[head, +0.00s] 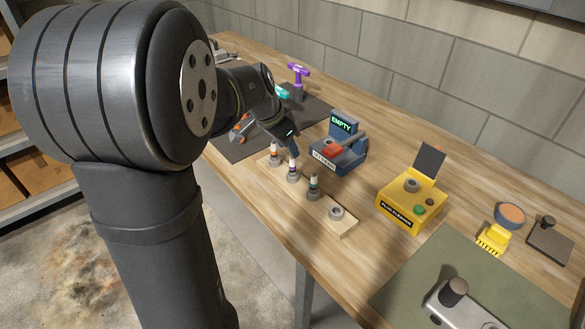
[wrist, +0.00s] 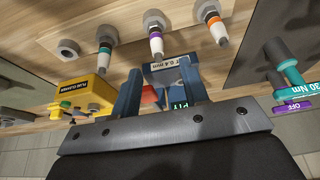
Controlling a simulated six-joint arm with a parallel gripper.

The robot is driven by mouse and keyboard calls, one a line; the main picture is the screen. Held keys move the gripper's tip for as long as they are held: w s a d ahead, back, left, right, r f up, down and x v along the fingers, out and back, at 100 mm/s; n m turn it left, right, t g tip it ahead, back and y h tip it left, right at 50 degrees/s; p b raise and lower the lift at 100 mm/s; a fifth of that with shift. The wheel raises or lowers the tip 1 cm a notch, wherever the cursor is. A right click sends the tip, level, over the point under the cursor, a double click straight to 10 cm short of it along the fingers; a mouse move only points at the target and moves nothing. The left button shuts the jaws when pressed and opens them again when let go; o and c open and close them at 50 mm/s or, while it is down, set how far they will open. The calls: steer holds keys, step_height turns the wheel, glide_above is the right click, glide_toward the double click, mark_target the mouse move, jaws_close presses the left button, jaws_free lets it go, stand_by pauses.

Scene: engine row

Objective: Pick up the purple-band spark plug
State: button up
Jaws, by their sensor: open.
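The purple-band spark plug (head: 292,171) stands upright in a wooden rack (head: 345,233), between the orange-band plug (head: 275,154) and the green-band plug (head: 314,187). In the wrist view the purple-band plug (wrist: 156,40) lies just beyond the fingertips, roughly in line with the gap between them. My gripper (head: 291,147) is close above the plug's white top in the head view. In the wrist view my gripper (wrist: 162,72) has its two fingers apart, with no plug between them. Part of the gripper is hidden behind my arm in the head view.
The orange-band plug (wrist: 211,16) and green-band plug (wrist: 106,52) stand close on either side. A blue box reading EMPTY (head: 338,155) sits just behind the rack. A yellow plug cleaner (head: 405,205) stands to its right. An empty-looking seat (head: 336,212) is at the rack's right end.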

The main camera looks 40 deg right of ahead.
mark_target(295, 170)
steer(key=x, duration=0.8)
steer(key=shift+s+a+f, duration=0.1)
steer(key=shift+a, duration=0.1)
jaws_close()
